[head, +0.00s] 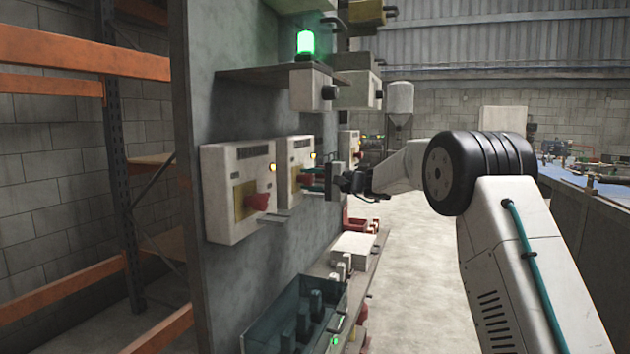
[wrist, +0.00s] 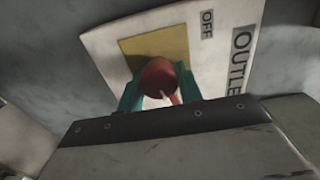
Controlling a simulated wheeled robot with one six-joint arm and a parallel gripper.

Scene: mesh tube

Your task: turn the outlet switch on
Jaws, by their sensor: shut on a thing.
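The outlet switch box (wrist: 110,35) is a pale panel on the grey wall, with a yellow plate (wrist: 158,44) and the labels "OFF" and "OUTLE…" in the wrist view. Its red knob (wrist: 160,78) sits in front of the yellow plate. My gripper (wrist: 160,95) has its green fingers on either side of the red knob and is shut on it. In the head view the box (head: 296,152) is the second along the wall, and my gripper (head: 312,178) reaches its knob from the right. Part of the label and the knob's lower part are hidden.
A similar box (head: 225,190) with a red knob (head: 260,201) is mounted just left. A green lamp (head: 306,43) glows on a shelf above. Below are a dark tray (head: 275,312) and a white box (head: 353,245). The floor (head: 410,290) between wall and arm is clear.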

